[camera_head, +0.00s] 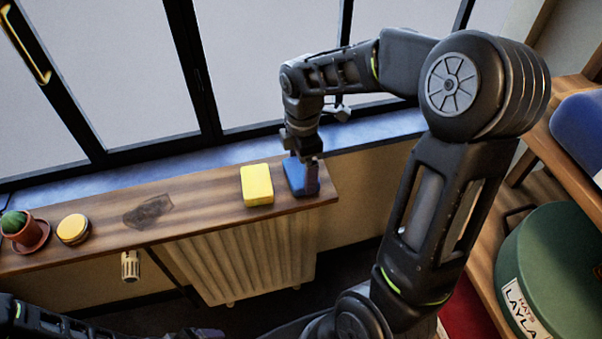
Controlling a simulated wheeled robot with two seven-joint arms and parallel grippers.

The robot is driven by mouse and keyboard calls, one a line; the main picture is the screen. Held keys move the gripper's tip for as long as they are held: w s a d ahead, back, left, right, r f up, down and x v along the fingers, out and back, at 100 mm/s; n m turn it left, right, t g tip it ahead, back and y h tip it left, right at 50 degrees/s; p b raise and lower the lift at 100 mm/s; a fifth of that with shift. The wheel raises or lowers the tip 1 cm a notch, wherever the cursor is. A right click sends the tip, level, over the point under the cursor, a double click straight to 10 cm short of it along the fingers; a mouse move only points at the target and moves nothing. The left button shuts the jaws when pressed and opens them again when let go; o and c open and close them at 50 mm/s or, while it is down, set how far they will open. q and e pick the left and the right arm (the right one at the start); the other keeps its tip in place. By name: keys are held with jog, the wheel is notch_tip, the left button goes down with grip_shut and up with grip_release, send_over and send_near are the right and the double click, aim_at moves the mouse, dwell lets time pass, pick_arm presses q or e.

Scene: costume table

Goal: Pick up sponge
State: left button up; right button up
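A yellow sponge-like block (257,186) stands on the wooden sill near its right end. A blue block (297,180), also sponge-like, stands just to its right by the end of the sill. My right gripper (303,163) points down at the blue block, with a finger overlapping its upper right part. The small view does not show whether the fingers are closed on it. The yellow block is apart from the gripper. Part of my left arm shows at the bottom left, but its gripper is not visible.
The wooden sill (205,205) also holds a potted cactus (19,226), a round yellow-topped tin (73,229) and a dark flat patch (148,211). Windows rise behind it, and a radiator (245,265) is below. Shelves at right hold a green hat box (553,270).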

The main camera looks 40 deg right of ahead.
aim_at(302, 170)
jog(key=c, duration=0.8)
jog(key=shift+r, duration=0.15)
jog(key=shift+c, duration=0.2)
notch_tip(302, 170, up, 10)
dwell(0.4)
